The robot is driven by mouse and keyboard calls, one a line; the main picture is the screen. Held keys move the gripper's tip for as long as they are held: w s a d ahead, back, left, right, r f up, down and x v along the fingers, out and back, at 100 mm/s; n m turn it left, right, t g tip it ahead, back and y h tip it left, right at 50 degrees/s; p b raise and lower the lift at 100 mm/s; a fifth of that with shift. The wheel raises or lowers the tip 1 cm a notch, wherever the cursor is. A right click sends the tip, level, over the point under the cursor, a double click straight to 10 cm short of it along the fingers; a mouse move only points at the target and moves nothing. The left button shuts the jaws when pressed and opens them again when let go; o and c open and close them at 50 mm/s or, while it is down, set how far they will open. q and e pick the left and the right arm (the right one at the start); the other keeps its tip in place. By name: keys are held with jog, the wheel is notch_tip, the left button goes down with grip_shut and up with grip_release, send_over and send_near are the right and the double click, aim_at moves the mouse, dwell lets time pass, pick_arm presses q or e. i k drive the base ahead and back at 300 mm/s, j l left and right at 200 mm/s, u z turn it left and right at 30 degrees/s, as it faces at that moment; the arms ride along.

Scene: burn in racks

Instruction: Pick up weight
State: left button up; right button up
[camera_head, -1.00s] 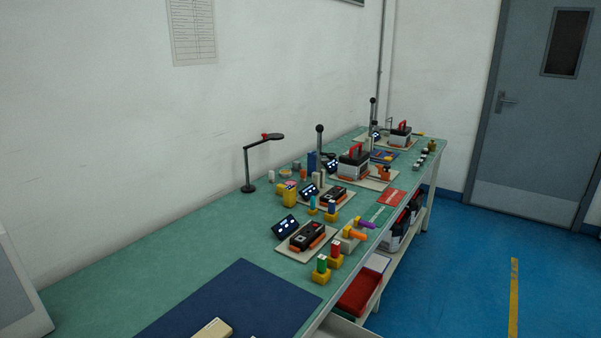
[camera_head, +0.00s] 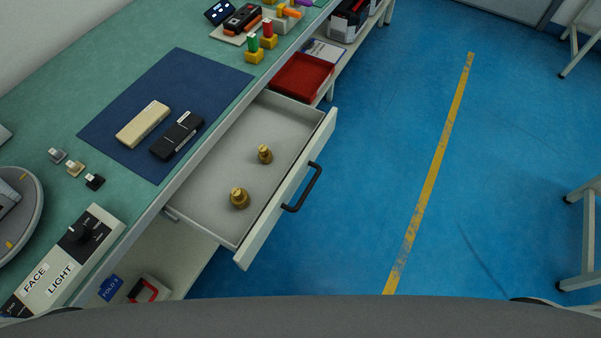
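Two brass weights stand in an open drawer (camera_head: 213,193) under the workbench. The larger weight (camera_head: 239,198) is nearer to me, and the smaller weight (camera_head: 265,154) is farther back. Both appear upright on the drawer's grey floor, apart from each other and from the walls. Neither of my grippers shows in the head view.
The drawer front with its black handle (camera_head: 302,188) juts over the blue floor. On the bench lie a navy mat (camera_head: 178,78) with a beige block (camera_head: 143,124) and a black device (camera_head: 177,135). A labelled control box (camera_head: 70,258) is nearer. A red tray (camera_head: 301,77) sits on the shelf beyond.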

aim_at(239, 197)
jog(key=u, duration=3.3)
jog(key=l+z, duration=0.1)
jog(key=z, duration=0.35)
jog(key=k+l+z, duration=0.1)
jog(key=z, duration=0.35)
jog(key=l+z, duration=0.1)
jog(key=z, duration=0.4)
jog(key=l+z, duration=0.1)
jog(key=z, duration=0.35)
jog(key=l+z, duration=0.1)
jog(key=z, duration=0.35)
